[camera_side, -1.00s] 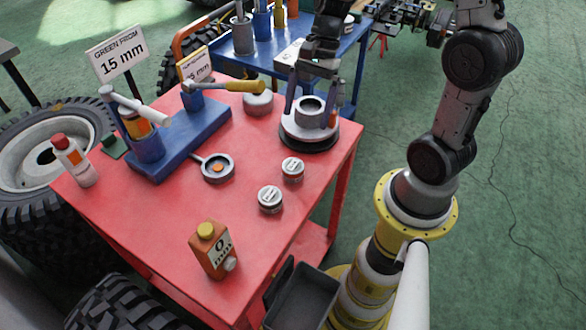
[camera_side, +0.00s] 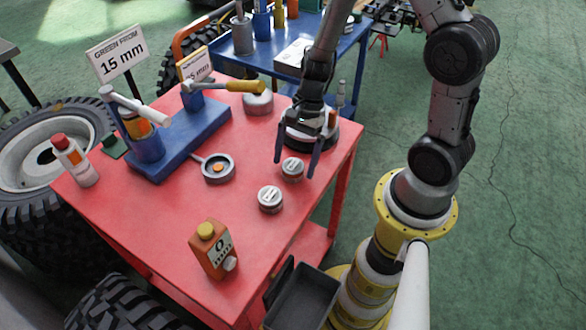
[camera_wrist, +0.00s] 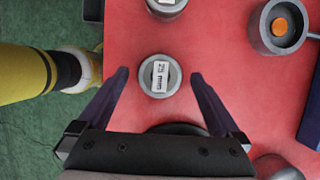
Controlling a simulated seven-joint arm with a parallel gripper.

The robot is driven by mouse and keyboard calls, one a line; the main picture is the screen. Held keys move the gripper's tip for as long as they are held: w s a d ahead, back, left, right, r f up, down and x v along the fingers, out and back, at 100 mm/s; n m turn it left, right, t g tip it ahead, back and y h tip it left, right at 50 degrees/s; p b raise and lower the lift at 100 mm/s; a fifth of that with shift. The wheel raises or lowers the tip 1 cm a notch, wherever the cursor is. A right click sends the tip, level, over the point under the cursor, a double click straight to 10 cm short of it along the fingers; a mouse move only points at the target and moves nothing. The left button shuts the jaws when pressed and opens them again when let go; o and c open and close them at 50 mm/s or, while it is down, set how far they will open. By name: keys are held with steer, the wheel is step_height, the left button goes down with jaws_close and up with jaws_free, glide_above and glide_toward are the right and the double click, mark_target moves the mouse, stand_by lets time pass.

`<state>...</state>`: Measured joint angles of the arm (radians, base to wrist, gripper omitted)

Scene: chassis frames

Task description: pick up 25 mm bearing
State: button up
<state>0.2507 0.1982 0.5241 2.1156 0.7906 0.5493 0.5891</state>
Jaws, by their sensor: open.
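A small grey bearing (camera_side: 292,168) with a white label stands on the red table top. In the wrist view this bearing (camera_wrist: 160,88) lies between the fingertips, and its label seems to read 25 mm. My gripper (camera_side: 297,170) is open and empty, with its two fingers pointing down on either side of the bearing. In the wrist view my gripper (camera_wrist: 160,74) shows clear gaps on both sides. A second labelled bearing (camera_side: 270,200) stands to the front left; it also shows at the top edge of the wrist view (camera_wrist: 166,5). Its label is not readable.
A round dark-based fixture (camera_side: 322,138) stands behind my gripper, partly hidden. A ring with an orange centre (camera_side: 218,167) lies to the left, beside a blue block (camera_side: 185,150) with tools. An oil can (camera_side: 212,250) stands in front. The red table (camera_side: 150,225) is clear at front left.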

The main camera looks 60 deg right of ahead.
steer(key=shift+a+f, duration=0.1)
steer(key=shift+f, duration=0.2)
jaws_close()
